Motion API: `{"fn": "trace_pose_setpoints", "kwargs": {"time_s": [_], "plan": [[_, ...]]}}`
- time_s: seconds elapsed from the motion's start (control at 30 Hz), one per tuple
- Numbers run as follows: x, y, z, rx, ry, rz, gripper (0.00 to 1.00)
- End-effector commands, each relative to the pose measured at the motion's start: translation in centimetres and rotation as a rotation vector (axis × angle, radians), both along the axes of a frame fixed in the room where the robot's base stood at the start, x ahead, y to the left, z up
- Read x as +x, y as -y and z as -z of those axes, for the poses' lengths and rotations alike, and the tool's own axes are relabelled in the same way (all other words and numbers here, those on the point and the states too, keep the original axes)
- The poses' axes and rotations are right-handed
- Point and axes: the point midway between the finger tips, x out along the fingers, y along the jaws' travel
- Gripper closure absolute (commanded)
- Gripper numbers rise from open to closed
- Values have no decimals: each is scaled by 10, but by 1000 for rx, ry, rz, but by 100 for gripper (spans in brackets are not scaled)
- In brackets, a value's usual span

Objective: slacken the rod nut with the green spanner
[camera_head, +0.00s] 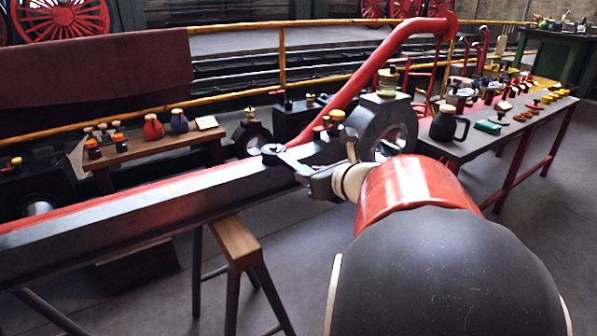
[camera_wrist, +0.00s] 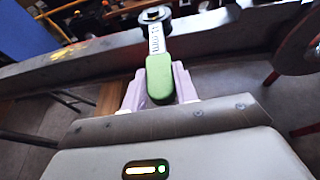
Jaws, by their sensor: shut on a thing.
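The green spanner (camera_wrist: 160,80) has a green grip, a pale shank with markings and a dark ring end. My gripper (camera_wrist: 159,88) is shut on the green grip, one pale finger on each side. In the head view my gripper (camera_head: 312,182) is at the near side of the long dark rod (camera_head: 120,216), by its big end. The spanner's ring end (camera_wrist: 154,14) lies over the top of the rod, where a dark round shape (camera_head: 272,149) shows. I cannot tell whether the ring sits around the rod nut, which is not clearly visible.
A wooden-topped trestle (camera_head: 236,243) stands under the rod. A red curved pipe (camera_head: 370,75) rises behind the big end. A bench (camera_head: 480,140) with a dark jug (camera_head: 447,124) and several small parts is at right. A low wooden bench (camera_head: 140,150) stands behind.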

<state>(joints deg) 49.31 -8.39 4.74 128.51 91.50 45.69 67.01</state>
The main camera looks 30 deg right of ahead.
Motion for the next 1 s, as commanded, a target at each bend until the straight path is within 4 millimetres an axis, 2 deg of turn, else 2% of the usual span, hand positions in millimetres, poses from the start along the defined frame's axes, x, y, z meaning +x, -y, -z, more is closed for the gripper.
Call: {"fn": "trace_pose_setpoints", "kwargs": {"time_s": [0.23,0.53,1.0], "plan": [[1,1,-2,0,3,-5,100],[4,20,-3,-1,3,-114,100],[6,27,-4,1,3,-158,100]]}}
